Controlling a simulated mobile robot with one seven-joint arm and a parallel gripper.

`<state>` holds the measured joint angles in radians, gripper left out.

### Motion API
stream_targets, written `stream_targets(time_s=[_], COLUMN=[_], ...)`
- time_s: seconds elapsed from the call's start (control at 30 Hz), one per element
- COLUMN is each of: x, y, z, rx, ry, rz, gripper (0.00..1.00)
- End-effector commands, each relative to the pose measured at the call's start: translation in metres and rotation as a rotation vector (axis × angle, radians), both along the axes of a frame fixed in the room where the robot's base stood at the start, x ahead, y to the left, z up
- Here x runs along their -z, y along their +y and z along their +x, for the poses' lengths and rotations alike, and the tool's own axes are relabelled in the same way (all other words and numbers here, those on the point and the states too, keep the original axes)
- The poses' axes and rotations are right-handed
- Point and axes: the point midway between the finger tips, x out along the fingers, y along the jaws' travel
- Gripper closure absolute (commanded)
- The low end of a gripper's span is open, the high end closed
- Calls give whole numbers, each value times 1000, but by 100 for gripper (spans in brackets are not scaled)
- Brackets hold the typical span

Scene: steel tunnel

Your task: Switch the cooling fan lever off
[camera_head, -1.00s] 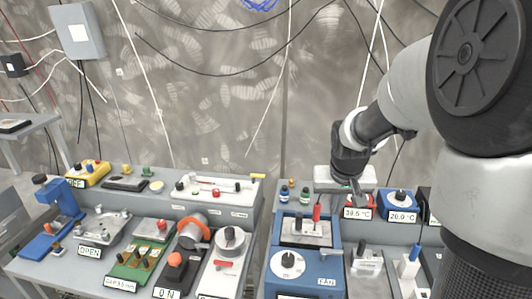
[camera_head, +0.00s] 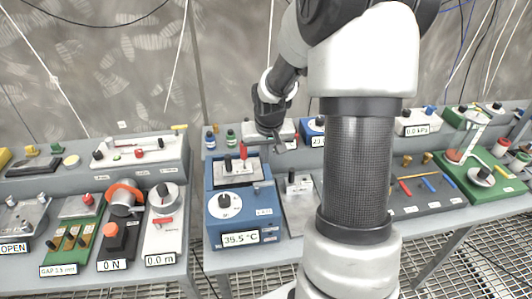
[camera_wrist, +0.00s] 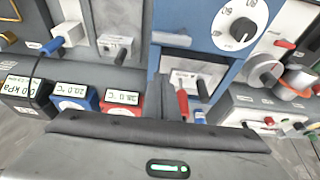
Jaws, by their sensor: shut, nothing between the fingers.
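The blue calorimeter-like box (camera_head: 225,228) has a white round dial (camera_head: 225,205), a 39.5 °C display and a small label on its right side. A short grey lever (camera_head: 262,184) sticks out at that side; I take it for the fan lever. In the wrist view, the lever (camera_wrist: 172,39) shows at the blue box's edge, above my fingers. My gripper (camera_head: 277,143) is shut and empty, above and behind the box. In the wrist view, its dark fingers (camera_wrist: 170,100) are beside the red plug (camera_wrist: 183,103). The lever's exact setting is too small to tell.
A red plug (camera_head: 243,151) stands upright on the box's rear part. A grey device (camera_head: 299,182) stands just right of the box. An orange-ringed device (camera_head: 125,197) and other instruments fill the left bench. My arm hides part of the bench to the right.

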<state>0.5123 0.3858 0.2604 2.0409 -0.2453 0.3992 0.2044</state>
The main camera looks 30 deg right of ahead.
Motion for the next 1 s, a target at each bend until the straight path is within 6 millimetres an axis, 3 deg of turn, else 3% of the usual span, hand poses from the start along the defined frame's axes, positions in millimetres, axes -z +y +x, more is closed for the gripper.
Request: stream_targets(time_s=[0.03, 0.23, 0.5, 1.0], x=[14, 52, 48, 49], y=[0, -4, 5, 6], z=[3, 16, -17, -22], rx=[-2, -3, 0, 1], ry=[6, 4, 0, 0], rz=[2, 1, -1, -1], gripper=[100, 100, 100, 100])
